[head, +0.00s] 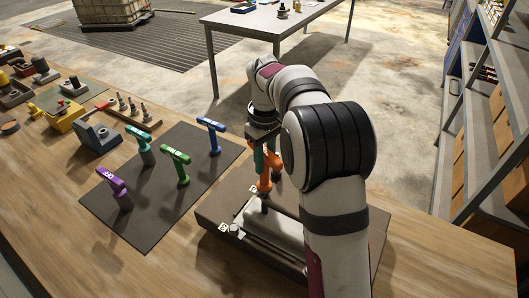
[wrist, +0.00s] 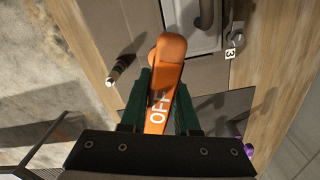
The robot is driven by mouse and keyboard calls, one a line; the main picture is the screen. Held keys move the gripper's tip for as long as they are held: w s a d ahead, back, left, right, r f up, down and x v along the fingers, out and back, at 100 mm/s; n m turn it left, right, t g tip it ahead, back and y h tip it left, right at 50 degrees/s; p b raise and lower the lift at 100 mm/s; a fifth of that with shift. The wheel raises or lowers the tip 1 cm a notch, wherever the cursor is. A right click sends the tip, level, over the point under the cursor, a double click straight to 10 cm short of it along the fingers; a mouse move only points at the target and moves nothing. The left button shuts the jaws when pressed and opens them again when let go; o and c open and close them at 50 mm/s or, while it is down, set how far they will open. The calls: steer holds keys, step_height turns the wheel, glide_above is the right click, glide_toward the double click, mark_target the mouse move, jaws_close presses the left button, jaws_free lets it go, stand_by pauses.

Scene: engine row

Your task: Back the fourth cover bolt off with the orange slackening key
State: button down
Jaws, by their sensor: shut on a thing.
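The orange slackening key (head: 266,180) is held upright between the green fingers of my gripper (head: 264,158), above the far left part of the engine block (head: 208,208). In the wrist view the key (wrist: 165,85) shows its orange head marked OFF, between the two fingers (wrist: 164,95). The key's lower end is hidden there, so I cannot tell whether it sits on a bolt. A pale cover (head: 270,228) lies on the block, partly behind my arm. A metal bolt (wrist: 122,67) stands at the left in the wrist view. A number tag reading 3 (wrist: 230,53) is at the right.
Purple (head: 113,182), green (head: 178,160), teal (head: 140,138) and blue (head: 212,128) keys stand on a dark mat (head: 150,228) left of the block. Blocks and small parts crowd the bench's far left. Bare wood lies in front of the mat.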

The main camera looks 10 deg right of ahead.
steer(key=shift+f, duration=0.4)
steer(key=shift+f, duration=0.3)
stand_by(0.4)
steer(key=n, duration=1.7)
steer(key=shift+r, duration=0.1)
